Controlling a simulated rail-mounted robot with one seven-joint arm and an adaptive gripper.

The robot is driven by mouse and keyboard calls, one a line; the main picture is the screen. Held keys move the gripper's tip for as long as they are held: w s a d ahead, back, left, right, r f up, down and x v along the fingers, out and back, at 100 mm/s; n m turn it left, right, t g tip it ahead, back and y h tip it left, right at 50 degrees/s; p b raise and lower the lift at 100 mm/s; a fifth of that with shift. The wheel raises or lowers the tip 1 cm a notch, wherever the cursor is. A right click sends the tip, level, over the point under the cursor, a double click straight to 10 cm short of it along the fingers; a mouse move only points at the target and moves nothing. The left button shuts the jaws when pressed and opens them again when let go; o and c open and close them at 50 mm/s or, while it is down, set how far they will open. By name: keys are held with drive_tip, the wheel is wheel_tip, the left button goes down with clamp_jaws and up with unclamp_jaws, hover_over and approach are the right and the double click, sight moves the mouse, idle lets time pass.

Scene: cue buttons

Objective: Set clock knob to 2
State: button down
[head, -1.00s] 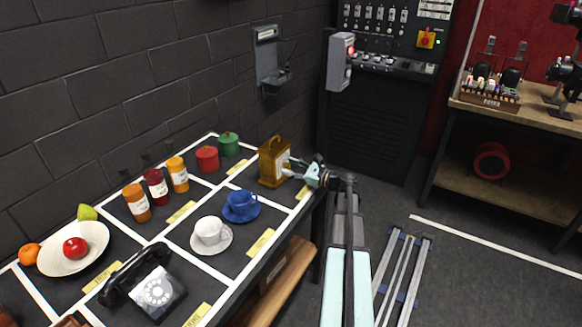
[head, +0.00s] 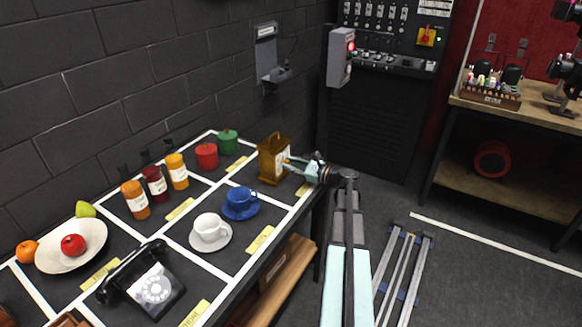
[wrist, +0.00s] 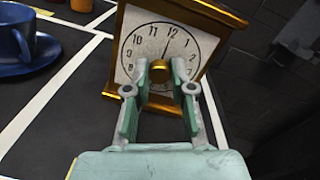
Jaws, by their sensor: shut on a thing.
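The brown and gold clock (head: 270,162) stands upright at the far end of the black table. In the wrist view its white face (wrist: 135,50) fills the upper middle, with black numerals and a round gold knob (wrist: 160,70) at its centre. My gripper (wrist: 159,77) has one finger on each side of the knob and is shut on it. A thin dark hand points up near the 12; its exact reading is unclear. My fingers hide the lower part of the face. In the head view my gripper (head: 288,163) reaches the clock from the right.
A blue cup on a saucer (head: 241,203) stands near the clock and also shows at left in the wrist view (wrist: 22,40). A white cup (head: 210,228), canisters, jars and a black telephone (head: 150,283) share the table. A grey wall box (head: 340,57) is behind.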

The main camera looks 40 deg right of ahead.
drive_tip(key=n+b, duration=0.5)
drive_tip(key=b, duration=0.2)
drive_tip(key=shift+f+n, duration=0.25)
drive_tip(key=shift+n, duration=0.15)
drive_tip(key=n+b, duration=0.4)
drive_tip(key=shift+r+n+b, duration=0.25)
drive_tip(key=shift+n+b, duration=0.05)
drive_tip(key=shift+b, duration=0.1)
drive_tip(key=c, duration=1)
unclamp_jaws()
drive_tip(key=v, duration=1.2)
drive_tip(key=shift+a+r, duration=0.15)
drive_tip(key=shift+r, duration=0.15)
